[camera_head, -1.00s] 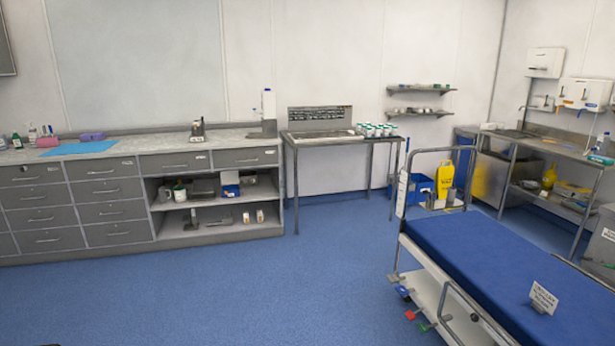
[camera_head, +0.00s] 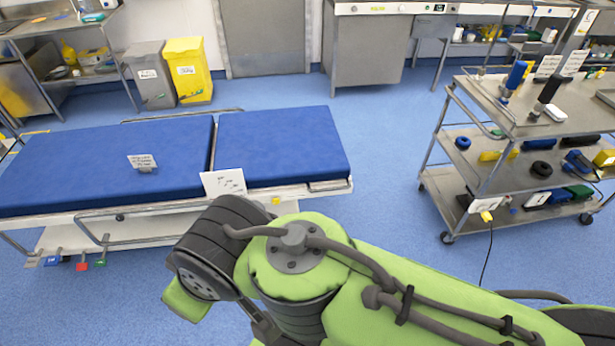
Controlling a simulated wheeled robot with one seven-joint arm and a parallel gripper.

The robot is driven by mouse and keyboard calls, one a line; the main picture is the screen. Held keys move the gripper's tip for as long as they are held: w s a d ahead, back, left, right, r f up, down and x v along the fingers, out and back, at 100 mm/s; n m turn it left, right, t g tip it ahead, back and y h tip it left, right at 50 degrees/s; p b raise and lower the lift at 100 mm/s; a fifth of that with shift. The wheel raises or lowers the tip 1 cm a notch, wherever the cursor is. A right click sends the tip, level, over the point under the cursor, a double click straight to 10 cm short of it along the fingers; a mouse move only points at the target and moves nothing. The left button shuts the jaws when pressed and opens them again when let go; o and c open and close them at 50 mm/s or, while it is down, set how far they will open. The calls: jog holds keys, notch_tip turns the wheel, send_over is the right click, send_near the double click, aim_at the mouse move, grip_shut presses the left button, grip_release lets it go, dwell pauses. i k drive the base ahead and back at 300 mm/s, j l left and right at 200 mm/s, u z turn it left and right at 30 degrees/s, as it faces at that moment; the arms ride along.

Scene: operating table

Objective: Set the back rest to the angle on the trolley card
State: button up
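The operating table (camera_head: 110,165) has a blue mattress in two sections and stands at the left and centre. Its back rest (camera_head: 280,145), which I take to be the right section, looks flat. A small card (camera_head: 142,162) stands on the left section. A larger white card (camera_head: 223,183) stands near the joint at the front edge; its text is too small to read. The steel trolley (camera_head: 490,105) is at the right, with white cards (camera_head: 560,65) on its top, also unreadable. My green arm crosses the lower right; my gripper is not in view.
Coloured pedals (camera_head: 82,266) sit low at the table's front left. A grey bin (camera_head: 150,75) and a yellow bin (camera_head: 188,70) stand behind it. Blue floor (camera_head: 390,150) is clear between table and trolley. A black cable (camera_head: 489,255) hangs from the trolley to the floor.

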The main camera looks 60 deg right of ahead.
aim_at(292, 147)
jog(key=z, duration=1.85)
jog(key=l, duration=0.1)
